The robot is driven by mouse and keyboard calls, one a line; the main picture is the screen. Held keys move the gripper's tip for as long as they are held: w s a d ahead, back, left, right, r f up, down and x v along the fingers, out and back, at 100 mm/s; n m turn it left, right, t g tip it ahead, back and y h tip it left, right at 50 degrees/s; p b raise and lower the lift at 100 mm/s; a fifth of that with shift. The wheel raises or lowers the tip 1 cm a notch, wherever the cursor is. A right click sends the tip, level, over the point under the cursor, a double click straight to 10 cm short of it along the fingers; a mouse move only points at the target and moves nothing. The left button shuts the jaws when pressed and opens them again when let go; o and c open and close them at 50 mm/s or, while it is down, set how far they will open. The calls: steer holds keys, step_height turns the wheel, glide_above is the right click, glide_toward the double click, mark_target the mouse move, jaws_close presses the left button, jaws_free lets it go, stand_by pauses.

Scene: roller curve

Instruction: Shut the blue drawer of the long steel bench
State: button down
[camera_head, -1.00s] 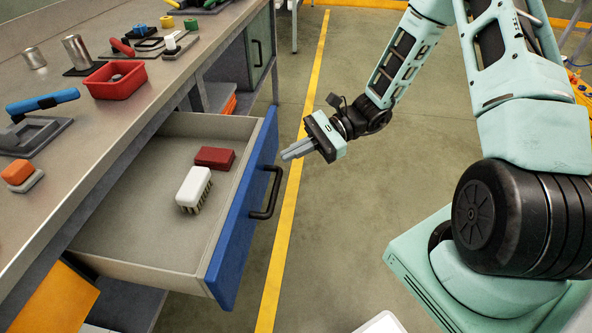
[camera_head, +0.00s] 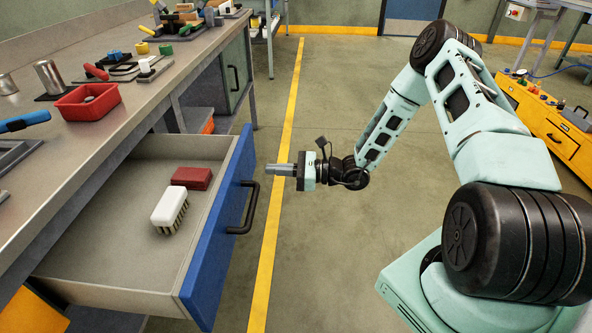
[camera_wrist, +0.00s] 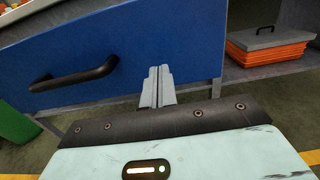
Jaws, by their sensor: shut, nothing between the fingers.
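The blue drawer (camera_head: 217,240) of the long steel bench (camera_head: 135,98) stands pulled well out. A red block (camera_head: 192,178) and a white brush (camera_head: 169,209) lie inside it. Its black handle (camera_head: 246,208) is on the blue front; the handle also shows at the left of the wrist view (camera_wrist: 75,75). My gripper (camera_head: 270,169) is shut and empty, to the right of the drawer front, pointing at it. In the wrist view its fingers (camera_wrist: 157,86) are together before the blue front (camera_wrist: 130,50), right of the handle. A small gap to the front shows in the head view.
A red bin (camera_head: 88,101), a metal cylinder (camera_head: 50,76) and several tools stand on the bench top. A green cabinet door (camera_head: 235,72) is beyond the drawer. A yellow cart (camera_head: 545,130) stands at the right. The floor right of the drawer is clear.

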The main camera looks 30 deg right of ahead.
mark_target(248, 168)
steer(key=shift+x, duration=2.25)
steer(key=shift+a, duration=0.15)
steer(key=b+x, duration=0.3)
steer(key=x, duration=2.4)
steer(key=shift+w+a+f, duration=0.1)
steer(key=shift+f, duration=0.05)
steer(key=shift+w+a, duration=0.3)
steer(key=shift+a, duration=0.15)
steer(key=shift+r, duration=0.35)
